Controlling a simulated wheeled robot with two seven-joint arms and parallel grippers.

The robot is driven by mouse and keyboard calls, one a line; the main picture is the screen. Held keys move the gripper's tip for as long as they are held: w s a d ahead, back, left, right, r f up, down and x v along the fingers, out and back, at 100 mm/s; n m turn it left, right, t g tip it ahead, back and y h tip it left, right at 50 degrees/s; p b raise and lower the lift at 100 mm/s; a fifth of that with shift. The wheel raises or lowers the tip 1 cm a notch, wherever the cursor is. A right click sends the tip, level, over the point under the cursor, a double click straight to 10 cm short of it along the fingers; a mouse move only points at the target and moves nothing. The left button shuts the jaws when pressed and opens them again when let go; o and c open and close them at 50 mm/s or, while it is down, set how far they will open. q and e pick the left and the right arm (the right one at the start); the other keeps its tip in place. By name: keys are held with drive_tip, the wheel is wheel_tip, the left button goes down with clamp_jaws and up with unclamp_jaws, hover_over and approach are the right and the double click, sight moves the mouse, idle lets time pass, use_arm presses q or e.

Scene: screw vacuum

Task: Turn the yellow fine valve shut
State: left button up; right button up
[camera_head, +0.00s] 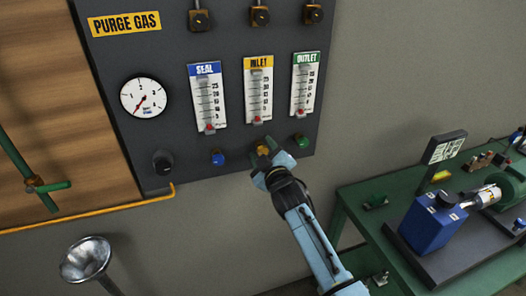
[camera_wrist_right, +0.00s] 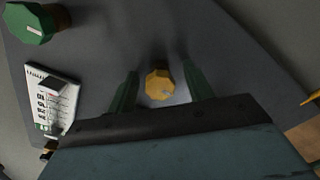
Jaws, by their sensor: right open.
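The yellow fine valve (camera_head: 263,150) is a small faceted knob on the dark purge gas panel (camera_head: 237,190), below the INLET flow gauge (camera_head: 258,90). In the right wrist view the yellow valve (camera_wrist_right: 160,84) sits between the two green fingers of my right gripper (camera_wrist_right: 160,90), with a visible gap on each side. My right gripper (camera_head: 268,162) is open at the valve in the head view, and partly hides it. My left gripper is in neither view.
A blue knob (camera_head: 218,158) sits left of the yellow valve and a green knob (camera_head: 301,140) close to its right. A black knob (camera_head: 162,163) is further left. A green bench (camera_head: 365,222) with a blue pump (camera_head: 428,222) stands at the right.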

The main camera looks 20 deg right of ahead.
drive_tip(key=s, duration=1.3)
drive_tip(key=shift+s+d, duration=0.2)
drive_tip(key=shift+d, duration=0.05)
drive_tip(key=s+f+m+g+b, duration=0.1)
drive_tip(key=s+f+g+b, duration=0.3)
drive_tip(key=f, duration=1)
drive_tip(key=s+f+m+g, duration=0.15)
drive_tip(key=s+f, duration=0.45)
drive_tip(key=f, duration=0.8)
drive_tip(key=s+f+m+g+b, duration=0.15)
drive_tip(key=s+f+g, duration=0.3)
drive_tip(key=f, duration=0.85)
drive_tip(key=s+d+f+m+g+b, duration=0.1)
drive_tip(key=s+d+f+g, duration=0.1)
drive_tip(key=s+f, duration=0.5)
drive_tip(key=s+d+f+m+g+b, duration=0.1)
drive_tip(key=s+f, duration=0.5)
drive_tip(key=s, duration=0.8)
drive_tip(key=s+d+f+g+b, duration=0.2)
drive_tip(key=s+f, duration=0.5)
drive_tip(key=s, duration=0.4)
drive_tip(key=shift+s+d+f+m+g+h, duration=0.2)
drive_tip(key=shift+d+f+m+g+h, duration=0.15)
drive_tip(key=shift+d+g, duration=0.5)
